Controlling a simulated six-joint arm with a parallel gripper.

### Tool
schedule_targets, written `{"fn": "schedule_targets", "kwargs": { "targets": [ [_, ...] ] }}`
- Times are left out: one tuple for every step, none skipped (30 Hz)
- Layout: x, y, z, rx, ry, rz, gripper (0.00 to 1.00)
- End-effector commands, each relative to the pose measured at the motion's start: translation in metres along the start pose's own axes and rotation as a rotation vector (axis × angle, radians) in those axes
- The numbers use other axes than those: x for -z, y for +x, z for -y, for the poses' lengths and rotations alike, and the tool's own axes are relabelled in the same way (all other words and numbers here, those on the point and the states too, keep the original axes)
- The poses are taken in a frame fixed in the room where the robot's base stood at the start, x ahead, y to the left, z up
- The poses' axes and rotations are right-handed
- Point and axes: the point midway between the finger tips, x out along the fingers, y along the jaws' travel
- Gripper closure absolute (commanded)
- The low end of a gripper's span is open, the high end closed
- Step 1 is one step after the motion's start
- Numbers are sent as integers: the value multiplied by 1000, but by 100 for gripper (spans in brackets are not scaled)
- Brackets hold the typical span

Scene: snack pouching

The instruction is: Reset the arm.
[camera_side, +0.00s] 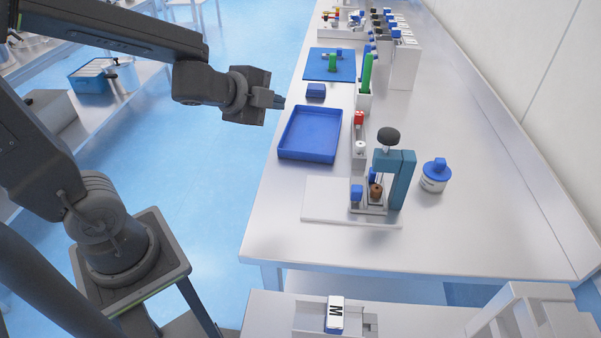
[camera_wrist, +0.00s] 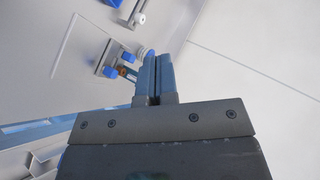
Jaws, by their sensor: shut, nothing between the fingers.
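In the wrist view the two blue fingers (camera_wrist: 154,76) lie side by side, pointing up the picture. My arm reaches out from the base at the left, with the forearm nearly level.
A teal press (camera_side: 407,178) stands over a small fixture by a white plate (camera_side: 327,210). A blue-lidded jar (camera_side: 434,177) is right.

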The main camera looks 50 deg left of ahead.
Motion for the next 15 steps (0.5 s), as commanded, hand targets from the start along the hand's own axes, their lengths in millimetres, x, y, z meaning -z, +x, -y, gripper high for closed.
{"fn": "schedule_targets", "kwargs": {
  "targets": [
    [-5, -14, 4, 14, -133, 68, 100],
    [-8, -22, 4, 13, -217, 109, 100],
    [-12, -32, 2, 6, -329, 158, 100],
    [-13, -41, -1, -5, -413, 194, 100],
    [-15, -49, -5, -21, -496, 227, 100],
    [-15, -60, -11, -48, -604, 265, 100],
    [-14, -69, -17, -73, -681, 291, 100],
    [-12, -77, -22, -100, -754, 314, 100],
    [-9, -88, -30, -140, -842, 341, 100],
    [-7, -95, -36, -170, -902, 357, 100],
    [-4, -102, -42, -202, -957, 372, 100],
    [1, -111, -48, -243, -1019, 387, 100],
    [4, -117, -52, -271, -1058, 396, 100],
    [7, -122, -56, -298, -1093, 404, 100],
    [11, -128, -60, -329, -1129, 412, 100]
  ]
}}
